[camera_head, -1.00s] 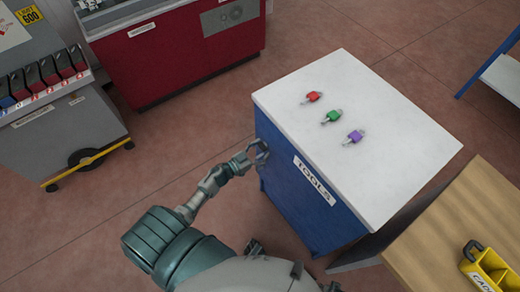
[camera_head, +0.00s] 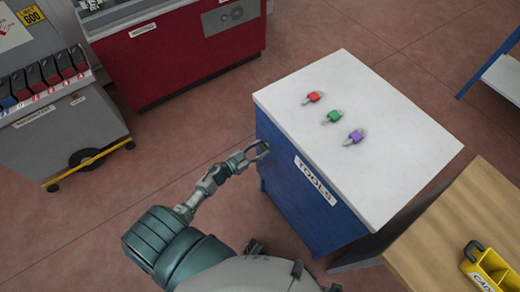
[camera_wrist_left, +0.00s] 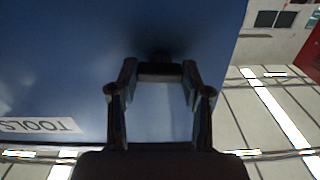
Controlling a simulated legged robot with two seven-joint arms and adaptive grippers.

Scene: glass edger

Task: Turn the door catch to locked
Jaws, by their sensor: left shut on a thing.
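The blue cabinet (camera_head: 306,210) has a white top and a "TOOLS" label on its blue face. My left gripper (camera_head: 263,149) is at the upper left part of that face, just under the white top. In the left wrist view, its two fingers (camera_wrist_left: 160,73) are closed around a small dark piece against the blue panel, which looks like the door catch (camera_wrist_left: 160,68). The fingers hide most of the catch, so I cannot tell which way it is turned. My right gripper is not in view.
Red, green and purple padlocks (camera_head: 334,117) lie on the white top (camera_head: 400,140). A wooden table (camera_head: 440,245) with a yellow box (camera_head: 492,268) stands at lower right. A red cabinet (camera_head: 180,55) and grey machine (camera_head: 60,140) stand at the back left. Floor is clear between them.

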